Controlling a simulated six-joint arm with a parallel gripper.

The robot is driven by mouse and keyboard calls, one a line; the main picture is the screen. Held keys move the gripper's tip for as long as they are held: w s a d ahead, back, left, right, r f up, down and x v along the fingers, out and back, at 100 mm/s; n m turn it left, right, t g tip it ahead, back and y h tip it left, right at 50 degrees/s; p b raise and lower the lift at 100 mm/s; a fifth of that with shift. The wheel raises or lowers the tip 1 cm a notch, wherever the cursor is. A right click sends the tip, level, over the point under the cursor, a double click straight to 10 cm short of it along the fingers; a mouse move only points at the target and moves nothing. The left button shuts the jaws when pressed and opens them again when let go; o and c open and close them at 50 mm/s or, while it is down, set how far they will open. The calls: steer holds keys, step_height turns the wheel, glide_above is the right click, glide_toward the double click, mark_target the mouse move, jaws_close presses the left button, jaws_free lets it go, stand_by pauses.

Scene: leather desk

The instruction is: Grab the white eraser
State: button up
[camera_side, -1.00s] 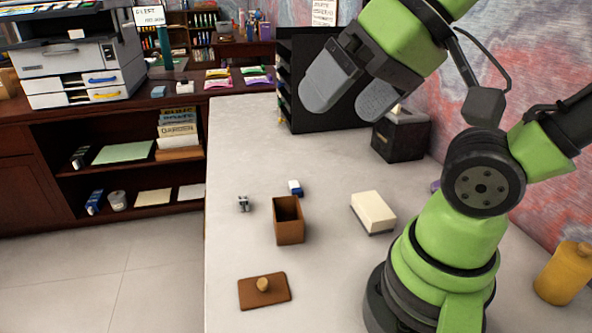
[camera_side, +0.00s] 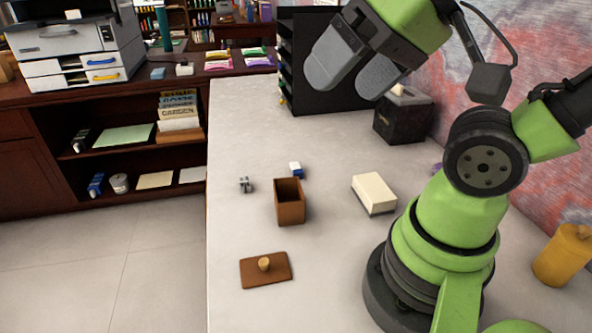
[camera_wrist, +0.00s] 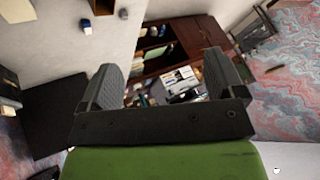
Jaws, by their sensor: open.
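The small white eraser (camera_side: 296,170) with a blue sleeve lies on the pale desk top, just behind the brown open box. It also shows near the top left of the wrist view (camera_wrist: 87,28). My gripper (camera_side: 348,82) is raised high above the desk, behind and to the right of the eraser in the side view. Its two broad grey fingers are apart with nothing between them. In the wrist view my gripper (camera_wrist: 160,68) is empty, and the eraser lies outside the gap, to its upper left.
The brown open box (camera_side: 290,205) stands close in front of the eraser. A small metallic object (camera_side: 245,185) lies to its left. A cream block (camera_side: 374,193) lies to the right, and a brown lid with a knob (camera_side: 265,270) in front. A black rack (camera_side: 310,80) stands behind.

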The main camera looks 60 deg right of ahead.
steer(key=m+g+h, duration=0.2)
steer(key=m+g, duration=0.5)
steer(key=m, duration=1.6)
glide_above(294, 167)
step_height(294, 167, down, 25)
steer(key=shift+w+a+f, duration=0.1)
steer(key=shift+f, duration=0.1)
step_height(294, 167, down, 6)
steer(key=shift+r, duration=0.1)
steer(key=shift+c, duration=0.2)
